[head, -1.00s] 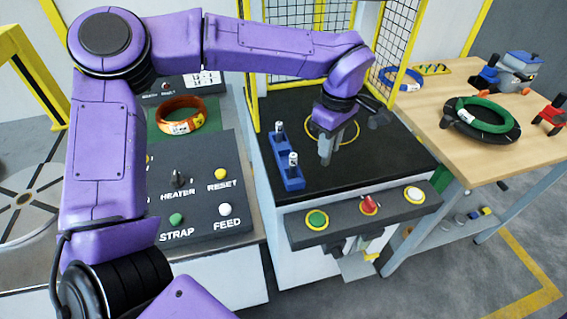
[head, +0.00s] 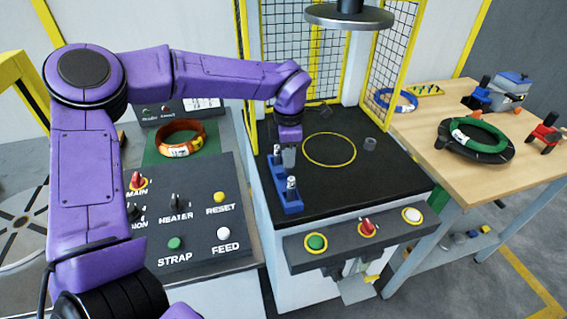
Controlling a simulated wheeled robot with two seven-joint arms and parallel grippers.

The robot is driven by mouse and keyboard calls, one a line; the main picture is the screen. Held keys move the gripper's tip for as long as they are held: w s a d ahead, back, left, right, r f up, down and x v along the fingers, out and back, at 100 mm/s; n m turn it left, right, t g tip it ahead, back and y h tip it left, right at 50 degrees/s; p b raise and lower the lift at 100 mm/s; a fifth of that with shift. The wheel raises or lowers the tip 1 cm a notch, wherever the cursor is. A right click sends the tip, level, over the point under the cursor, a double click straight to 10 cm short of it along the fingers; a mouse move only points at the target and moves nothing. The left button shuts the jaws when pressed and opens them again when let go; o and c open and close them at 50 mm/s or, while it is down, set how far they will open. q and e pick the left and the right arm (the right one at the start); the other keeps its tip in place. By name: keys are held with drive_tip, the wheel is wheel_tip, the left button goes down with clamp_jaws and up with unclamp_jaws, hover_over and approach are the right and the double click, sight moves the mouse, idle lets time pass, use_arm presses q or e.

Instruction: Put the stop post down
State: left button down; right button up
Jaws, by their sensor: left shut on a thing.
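My left gripper (head: 289,160) is shut, low over the blue rack (head: 287,208) at the left of the black machine bed (head: 335,180). The thing between its fingers, likely a stop post, is too small and hidden to make out. Two pale-topped posts stand in the rack: the far post (head: 277,152) is just left of my gripper, and the near post (head: 291,184) is just in front of it. I cannot tell whether the fingers touch the rack. My right gripper is out of view.
A yellow ring marking (head: 329,149) lies bare on the bed, with a small grey cylinder (head: 370,144) to its right. A round press plate (head: 349,16) hangs above. Mesh guards (head: 289,62) stand behind. An orange coil (head: 181,138) is left; a green coil (head: 479,136) lies on the wooden table.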

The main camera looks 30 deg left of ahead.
use_arm(q)
drive_tip(key=f, duration=0.1)
drive_tip(key=a+f, duration=0.1)
drive_tip(key=f, duration=0.2)
drive_tip(key=shift+a+f, duration=0.2)
drive_tip(key=shift+a, duration=0.15)
drive_tip(key=shift+w+f, duration=0.15)
drive_tip(key=shift+f, duration=0.2)
drive_tip(key=shift+d+f, duration=0.1)
drive_tip(key=c, duration=1)
unclamp_jaws()
wheel_tip(320, 180, up, 12)
drive_tip(key=shift+r, duration=0.2)
